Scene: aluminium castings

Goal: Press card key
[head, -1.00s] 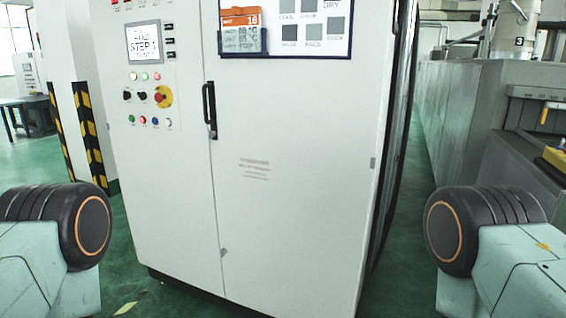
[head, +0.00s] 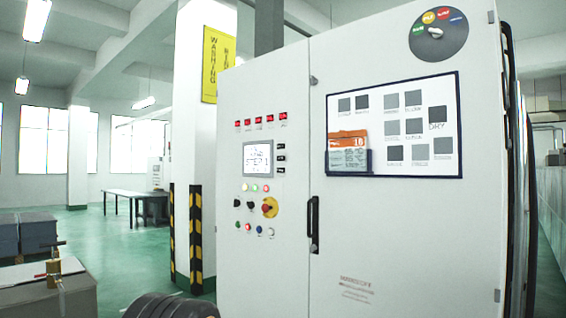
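A tall white cabinet (head: 265,90) stands in front of me. Its left door has a lit screen (head: 258,158) that seems to read "STEP 1". Small red displays (head: 257,122) are above the screen, and coloured buttons and black knobs are below. A red knob on a yellow plate (head: 270,207) is among them. On the right door, an orange and grey card (head: 348,138) sits in a dark blue holder (head: 348,169) at the lower left of a white chart board (head: 425,85). I cannot tell which part is the card key. Neither gripper is in view.
A round dial (head: 438,52) with coloured labels is at the cabinet's top right. A black handle (head: 314,225) is at the door seam. Striped posts (head: 195,240) stand left of the cabinet. A table (head: 135,195) is farther back, with open green floor around it.

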